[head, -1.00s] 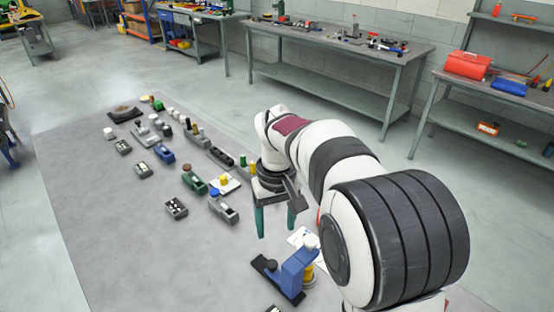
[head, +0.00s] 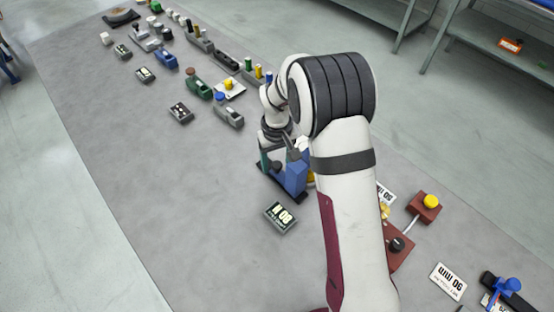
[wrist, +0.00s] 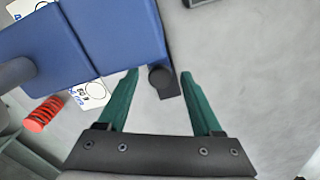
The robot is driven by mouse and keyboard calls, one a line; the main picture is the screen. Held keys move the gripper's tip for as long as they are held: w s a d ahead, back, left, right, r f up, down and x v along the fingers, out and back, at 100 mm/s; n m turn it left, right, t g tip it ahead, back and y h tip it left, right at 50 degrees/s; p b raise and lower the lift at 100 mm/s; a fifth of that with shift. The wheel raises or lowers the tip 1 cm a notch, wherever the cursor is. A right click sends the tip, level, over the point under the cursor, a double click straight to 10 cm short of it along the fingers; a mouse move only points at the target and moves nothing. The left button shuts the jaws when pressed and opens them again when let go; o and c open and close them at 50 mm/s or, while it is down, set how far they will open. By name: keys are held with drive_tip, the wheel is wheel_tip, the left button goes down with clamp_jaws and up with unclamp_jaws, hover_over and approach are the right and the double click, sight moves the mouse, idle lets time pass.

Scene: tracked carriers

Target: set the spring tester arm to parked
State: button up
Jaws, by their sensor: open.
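A blue upright device on a dark base, which I take to be the spring tester (head: 292,176), stands on the grey mat below my wrist. It also fills the upper left of the wrist view (wrist: 105,38). A dark round-ended part (wrist: 161,79) shows at its lower right end; I cannot tell whether it is the arm's grip or part of the base. My gripper (wrist: 159,76) has its green fingers apart, with this dark part between their tips; contact cannot be told. In the head view my gripper (head: 277,156) is at the device, partly hidden by my arm. The arm's setting cannot be read.
A dark block with a label (head: 281,216) lies just in front. A red-brown device with a yellow knob (head: 431,202) is at right, partly behind my arm. A red ribbed cylinder (wrist: 43,113) shows at left in the wrist view. The mat's left side (head: 160,200) is clear.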

clamp_jaws()
idle(1.4)
